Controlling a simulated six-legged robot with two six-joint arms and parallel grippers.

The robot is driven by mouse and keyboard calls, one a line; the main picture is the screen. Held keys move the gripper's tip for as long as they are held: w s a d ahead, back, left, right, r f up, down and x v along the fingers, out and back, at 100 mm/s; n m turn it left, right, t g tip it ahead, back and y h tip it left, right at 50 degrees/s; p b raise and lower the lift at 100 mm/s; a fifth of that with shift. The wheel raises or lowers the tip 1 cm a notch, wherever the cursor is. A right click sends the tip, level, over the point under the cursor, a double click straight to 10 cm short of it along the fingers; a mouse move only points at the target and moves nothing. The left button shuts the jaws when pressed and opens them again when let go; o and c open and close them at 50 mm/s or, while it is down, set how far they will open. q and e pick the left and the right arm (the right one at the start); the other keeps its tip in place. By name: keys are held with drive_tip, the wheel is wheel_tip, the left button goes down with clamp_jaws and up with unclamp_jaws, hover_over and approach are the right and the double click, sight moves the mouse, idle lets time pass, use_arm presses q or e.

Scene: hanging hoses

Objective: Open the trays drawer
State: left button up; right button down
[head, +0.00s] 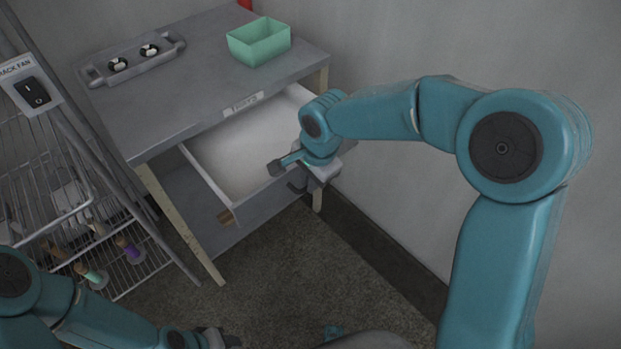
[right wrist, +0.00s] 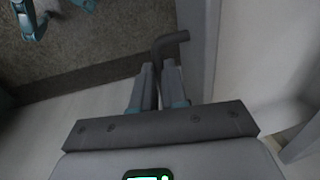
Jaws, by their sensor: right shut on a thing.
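The drawer (head: 225,155) under the grey table's top is pulled well out, and its pale inside looks empty. A small label (head: 243,103) sits on the table edge above it, too blurred to read surely. My right gripper (head: 288,177) is at the drawer's front. In the right wrist view its fingers (right wrist: 158,70) are closed around the dark bent handle (right wrist: 170,40) beside the drawer front. My left gripper (head: 215,338) is low at the bottom edge, away from the drawer; its fingers are too small and dark to read.
The grey table (head: 160,105) carries a green bin (head: 258,41) and a grey holder with two round fittings (head: 135,60). A wire rack (head: 85,215) with spools stands at the left, beside a black switch (head: 33,92). The wall is close at the right; carpet (head: 270,255) in front is clear.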

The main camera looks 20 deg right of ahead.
drive_tip(key=shift+w, duration=0.15)
drive_tip(key=c, duration=1.2)
unclamp_jaws()
drive_tip(key=shift+o, duration=0.2)
wheel_tip(320, 180, up, 16)
drive_tip(key=s+d+p, duration=0.1)
drive_tip(key=s+p, duration=0.1)
drive_tip(key=s, duration=0.1)
